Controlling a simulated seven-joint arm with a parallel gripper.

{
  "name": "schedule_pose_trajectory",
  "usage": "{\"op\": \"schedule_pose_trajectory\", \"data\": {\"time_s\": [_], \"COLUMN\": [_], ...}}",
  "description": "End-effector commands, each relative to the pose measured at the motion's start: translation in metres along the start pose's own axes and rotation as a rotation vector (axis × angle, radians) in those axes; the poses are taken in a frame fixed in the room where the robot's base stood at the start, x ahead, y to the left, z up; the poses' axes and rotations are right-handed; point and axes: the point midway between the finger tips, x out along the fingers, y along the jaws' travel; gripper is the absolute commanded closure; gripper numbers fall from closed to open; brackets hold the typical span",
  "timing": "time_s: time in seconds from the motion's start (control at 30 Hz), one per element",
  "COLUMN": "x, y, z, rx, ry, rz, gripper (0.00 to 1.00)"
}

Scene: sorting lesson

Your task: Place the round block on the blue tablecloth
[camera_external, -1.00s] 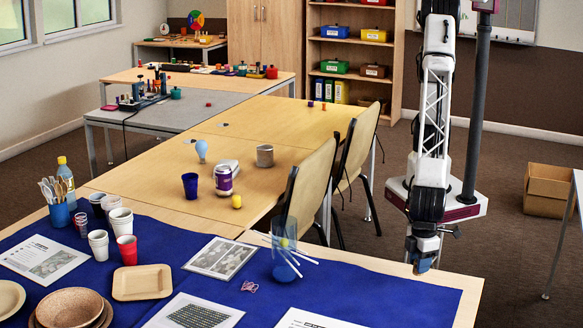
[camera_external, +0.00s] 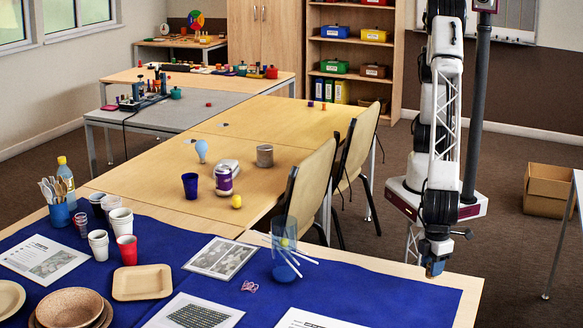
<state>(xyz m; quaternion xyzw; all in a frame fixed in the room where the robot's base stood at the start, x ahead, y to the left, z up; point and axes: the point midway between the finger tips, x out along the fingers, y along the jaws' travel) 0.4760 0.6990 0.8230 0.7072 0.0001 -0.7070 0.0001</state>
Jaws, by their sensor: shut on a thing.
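The blue tablecloth (camera_external: 400,298) covers most of the near table. My gripper (camera_external: 435,268) points down near the far right part of that table, in line with the cloth's far edge. It is shut on a small blue block (camera_external: 434,269). The block is partly hidden by the fingers and too small for me to tell whether it is round. I cannot tell how high it is above the table.
A clear blue cup with straws (camera_external: 286,262) stands on the cloth left of my gripper. Papers (camera_external: 310,320), cups, plates and bowls lie farther left. The cloth's right end is bare. A chair (camera_external: 308,190) stands behind. A yellow ball-like thing (camera_external: 236,201) sits on the wooden table.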

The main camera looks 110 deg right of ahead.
Motion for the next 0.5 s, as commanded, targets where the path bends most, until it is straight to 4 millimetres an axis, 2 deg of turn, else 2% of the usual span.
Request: {"op": "schedule_pose_trajectory", "data": {"time_s": [0.17,0.5], "x": [0.002,0.007], "y": [-0.011,-0.048], "z": [-0.008,-0.033], "rx": [0.000,0.000], "ry": [0.000,0.000], "rz": [0.000,0.000], "gripper": [0.88,0.88]}}
